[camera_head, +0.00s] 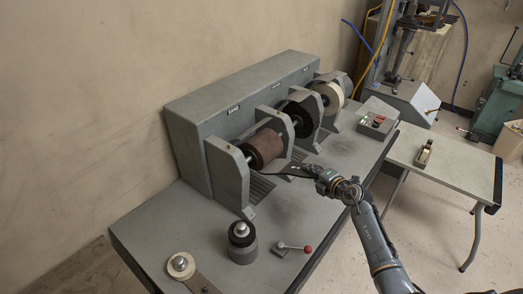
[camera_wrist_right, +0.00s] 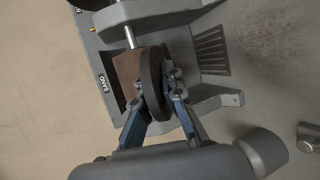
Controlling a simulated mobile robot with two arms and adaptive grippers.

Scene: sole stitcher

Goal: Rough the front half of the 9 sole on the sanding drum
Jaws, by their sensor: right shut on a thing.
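The sanding drum (camera_head: 265,147) is a brown cylinder on a shaft at the station marked SAND. It also shows in the right wrist view (camera_wrist_right: 126,66). My right gripper (camera_head: 308,170) is in front of the drum, to its right. In the right wrist view the gripper (camera_wrist_right: 160,96) is shut on a dark, thin sole (camera_wrist_right: 152,82), with one finger on each side. The sole shows edge-on beside the drum; I cannot tell whether they touch. In the head view the sole (camera_head: 290,175) is a thin dark strip. No size number is readable. My left gripper is not in view.
A black wheel (camera_head: 303,112) and a pale wheel (camera_head: 327,97) sit farther along the grey machine. A control box (camera_head: 377,125) stands at the bench's far end. A dark round-topped pot (camera_head: 242,243), a red-knobbed lever (camera_head: 293,248) and a pale roll (camera_head: 181,265) are near the front.

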